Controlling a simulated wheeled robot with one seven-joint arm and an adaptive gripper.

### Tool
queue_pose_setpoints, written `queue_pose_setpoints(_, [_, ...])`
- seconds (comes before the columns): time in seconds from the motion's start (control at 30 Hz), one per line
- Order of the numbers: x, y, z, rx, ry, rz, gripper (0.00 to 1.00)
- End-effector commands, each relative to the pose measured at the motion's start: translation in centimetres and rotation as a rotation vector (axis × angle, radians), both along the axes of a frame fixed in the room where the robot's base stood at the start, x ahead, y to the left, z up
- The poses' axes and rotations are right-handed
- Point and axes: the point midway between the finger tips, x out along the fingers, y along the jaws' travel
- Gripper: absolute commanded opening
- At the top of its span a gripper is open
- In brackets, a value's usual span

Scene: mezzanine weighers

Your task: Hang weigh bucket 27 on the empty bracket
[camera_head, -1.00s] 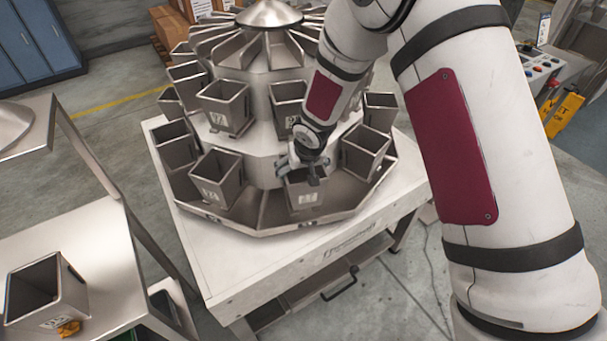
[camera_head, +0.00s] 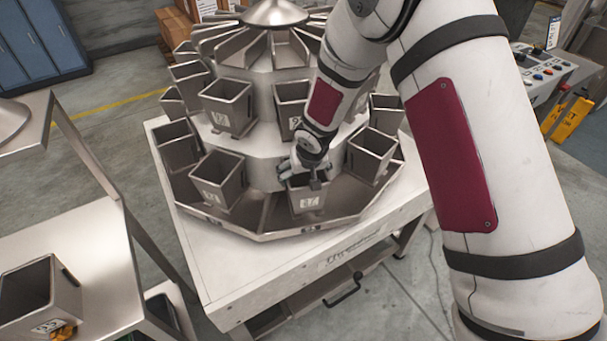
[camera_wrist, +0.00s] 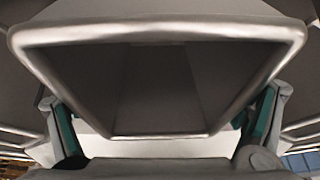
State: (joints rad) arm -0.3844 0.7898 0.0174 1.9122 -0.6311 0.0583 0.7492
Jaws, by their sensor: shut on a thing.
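Weigh bucket 27 (camera_head: 308,201) is a grey metal, open-topped bucket with a white number label. In the head view it is upright at the front of the weigher's (camera_head: 264,155) lower ring, between two other buckets. My gripper (camera_head: 303,176) is shut on its upper part. In the wrist view the bucket's open mouth (camera_wrist: 160,85) fills the middle, empty inside, with a finger of my gripper (camera_wrist: 163,118) at each side. The bracket behind the bucket is hidden, so I cannot tell whether the bucket touches it.
Neighbouring buckets stand close at left (camera_head: 218,183) and right (camera_head: 370,156), with more on the upper ring. The weigher stands on a white table (camera_head: 290,262). Another bucket (camera_head: 40,298) with an orange item by its label stands on a metal bench (camera_head: 95,255) at left.

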Motion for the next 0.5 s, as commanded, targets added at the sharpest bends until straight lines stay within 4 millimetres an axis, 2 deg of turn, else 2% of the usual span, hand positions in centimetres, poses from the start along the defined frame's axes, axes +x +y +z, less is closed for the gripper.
queue_pose_setpoints(0.5, [0.07, 0.03, -0.67, 0.001, -0.001, -0.001, 0.33])
